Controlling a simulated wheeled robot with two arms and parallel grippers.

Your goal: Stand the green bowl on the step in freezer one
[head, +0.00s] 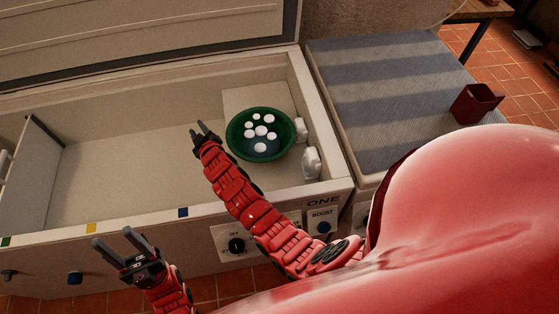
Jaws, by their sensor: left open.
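The green bowl (232,145) is upright at the right end of the open chest freezer marked ONE (120,140), with several white round pieces inside. It appears to rest on the pale raised step (237,97), but its underside is hidden. My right gripper (197,128) is inside the freezer, just left of the bowl, with its fingers apart and nothing between them. Its red wrist passes close to the bowl's left rim. My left gripper (112,237) is open and empty, in front of the freezer's front wall.
White lumpy items (311,163) sit right of the bowl against the freezer's end wall. A divider (32,170) stands at the left; the floor between is bare. The raised lid (130,35) is behind. A dark red container (475,103) stands on the striped surface (385,100) at right.

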